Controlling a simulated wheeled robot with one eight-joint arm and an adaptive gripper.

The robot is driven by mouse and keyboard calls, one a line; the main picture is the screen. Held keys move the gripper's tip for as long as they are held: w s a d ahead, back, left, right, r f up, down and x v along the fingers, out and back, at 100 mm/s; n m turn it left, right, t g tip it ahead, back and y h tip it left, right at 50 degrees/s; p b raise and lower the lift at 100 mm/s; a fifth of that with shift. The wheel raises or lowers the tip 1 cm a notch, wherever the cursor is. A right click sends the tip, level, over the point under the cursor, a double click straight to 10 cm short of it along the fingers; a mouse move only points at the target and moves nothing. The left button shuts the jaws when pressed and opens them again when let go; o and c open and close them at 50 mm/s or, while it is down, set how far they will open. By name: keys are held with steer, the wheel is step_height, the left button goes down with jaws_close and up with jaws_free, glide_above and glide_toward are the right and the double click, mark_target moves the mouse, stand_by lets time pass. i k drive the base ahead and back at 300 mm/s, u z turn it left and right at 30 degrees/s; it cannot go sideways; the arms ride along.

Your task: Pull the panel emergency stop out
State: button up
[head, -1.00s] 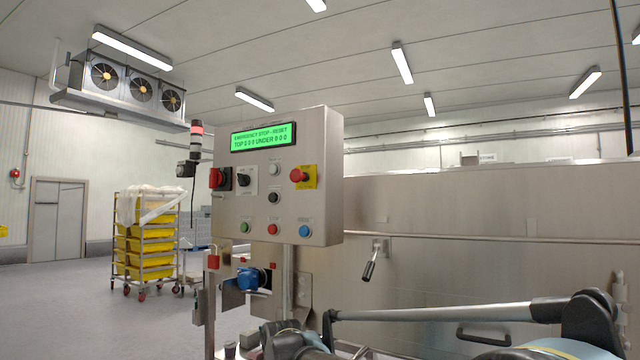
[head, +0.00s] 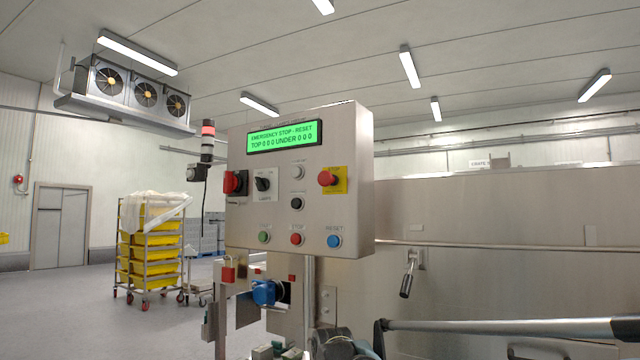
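The panel emergency stop (head: 328,179) is a red mushroom button on a yellow plate. It sits at the upper right of the steel control panel's front (head: 243,212). The panel's green display (head: 284,136) reads "EMERGENCY STOP - RESET" and "TOP 0 0 0 UNDER 0 0 0". A blue reset button (head: 334,241) is at the lower right of the face. Dark grey parts of my arm show at the bottom edge, below the panel and apart from the emergency stop. My gripper's fingers cannot be made out there. I cannot tell from this view whether the button is pressed in.
The panel also carries a red rotary switch (head: 235,182), a black selector (head: 263,184) and several small buttons. A blue connector (head: 266,292) hangs below it. A steel tunnel wall (head: 510,215) with a lever handle (head: 409,275) stands right. A trolley of yellow crates (head: 151,267) stands back left.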

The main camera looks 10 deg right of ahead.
mark_target(325, 178)
steer(key=u, duration=1.1)
steer(key=k, duration=0.7)
steer(key=u, duration=0.25)
